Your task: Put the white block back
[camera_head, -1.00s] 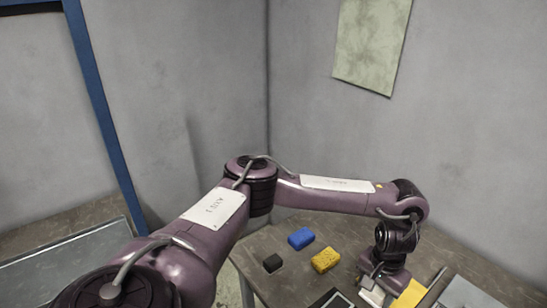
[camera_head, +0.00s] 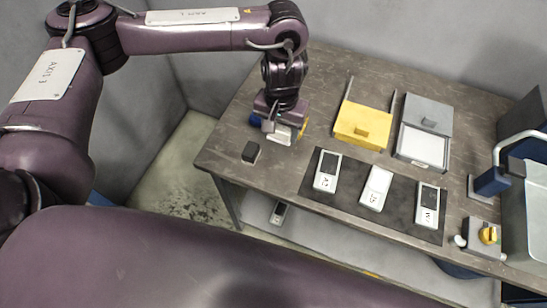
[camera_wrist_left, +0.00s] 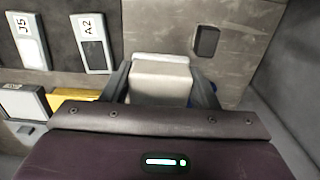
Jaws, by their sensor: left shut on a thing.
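The white block (camera_head: 281,135) is between the fingers of my left gripper (camera_head: 280,124), near the left end of the grey-brown table. In the left wrist view the pale block (camera_wrist_left: 160,82) fills the space between the two fingers, and both fingers lie along its sides. My left gripper is shut on it. Whether the block touches the table, I cannot tell. A blue block (camera_head: 255,120) and a yellow block (camera_head: 303,129) show only in part behind the gripper. A black block (camera_head: 250,152) lies just left of the white one. My right gripper is not in view.
A dark mat (camera_head: 310,187) holds three labelled devices. Bare table lies around the black block.

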